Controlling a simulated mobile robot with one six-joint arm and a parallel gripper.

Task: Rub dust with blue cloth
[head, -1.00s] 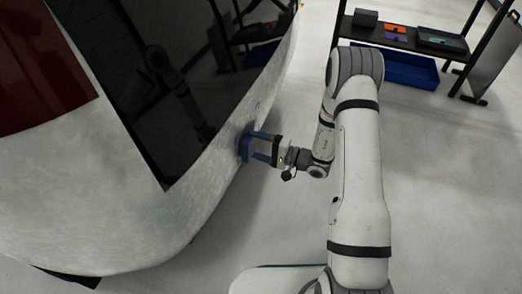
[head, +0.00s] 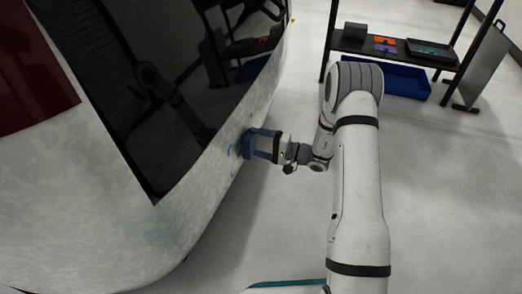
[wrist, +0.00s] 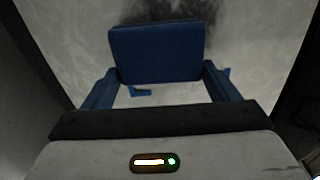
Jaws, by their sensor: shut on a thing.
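My gripper (head: 262,145) is shut on the blue cloth (head: 249,145), a folded block, at the pale side panel of the vehicle (head: 210,165). In the wrist view the blue cloth (wrist: 156,53) spans between my two blue fingers, and the gripper (wrist: 160,88) is behind it. The cloth is at the panel; I cannot tell how firmly it touches. Dark grey smudges of dust (wrist: 208,12) show on the pale surface just beyond the cloth. Small blue marks (head: 232,151) show on the panel beside the cloth.
A dark glossy window (head: 165,110) lies above the panel. A black shelf (head: 400,50) with several small items stands at the back right, over a blue bin (head: 400,84). A grey board (head: 483,65) leans to its right. The floor right of my arm is clear.

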